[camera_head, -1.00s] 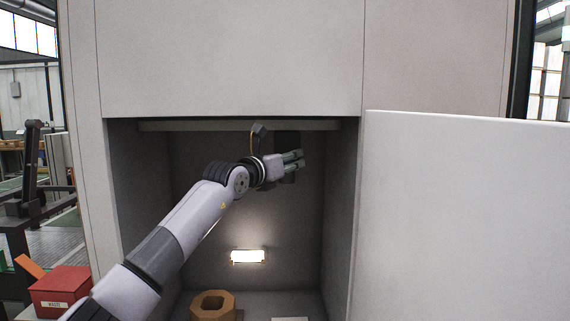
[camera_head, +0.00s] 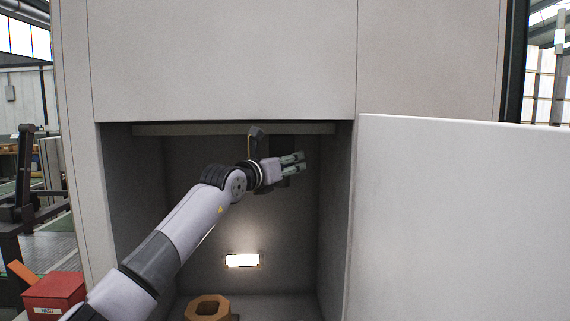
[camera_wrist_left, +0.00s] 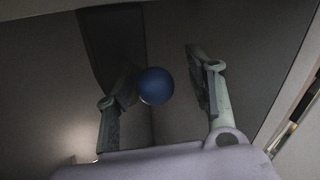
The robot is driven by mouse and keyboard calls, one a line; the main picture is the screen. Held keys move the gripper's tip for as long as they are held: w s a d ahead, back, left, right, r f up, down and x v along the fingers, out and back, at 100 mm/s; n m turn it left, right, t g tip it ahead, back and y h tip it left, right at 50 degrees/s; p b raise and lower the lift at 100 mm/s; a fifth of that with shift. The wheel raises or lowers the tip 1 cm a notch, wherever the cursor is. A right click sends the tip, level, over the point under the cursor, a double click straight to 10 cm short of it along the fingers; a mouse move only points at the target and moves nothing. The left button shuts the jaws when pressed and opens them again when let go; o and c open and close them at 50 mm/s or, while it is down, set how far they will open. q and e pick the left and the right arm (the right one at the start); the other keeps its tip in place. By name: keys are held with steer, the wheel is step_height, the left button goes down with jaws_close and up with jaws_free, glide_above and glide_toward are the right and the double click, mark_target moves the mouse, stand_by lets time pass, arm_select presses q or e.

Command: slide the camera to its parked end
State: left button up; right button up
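The camera appears to be the dark block (camera_head: 283,143) hanging under a rail (camera_head: 225,129) at the top of the cabinet recess; my gripper covers much of it. In the left wrist view a dark upright body (camera_wrist_left: 112,45) stands behind a blue ball-shaped part (camera_wrist_left: 157,85), perhaps its knob. My left gripper (camera_head: 303,160) is inside the recess in front of the dark block, pointing right. Its fingers are apart in the left wrist view (camera_wrist_left: 163,80). The blue part lies between them, close to the left finger, with a gap to the right one. Contact is unclear. My right gripper is out of view.
The recess has side walls close by and a large pale panel (camera_head: 460,220) on the right. A lit lamp (camera_head: 242,261) is on the back wall. A brown octagonal ring (camera_head: 207,308) lies on the recess floor. A red box (camera_head: 53,293) stands outside at left.

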arm_select(q)
steer(key=shift+s+a+f, duration=0.1)
steer(key=v, duration=1.1)
steer(key=shift+s+a, duration=0.25)
steer(key=shift+s, duration=0.05)
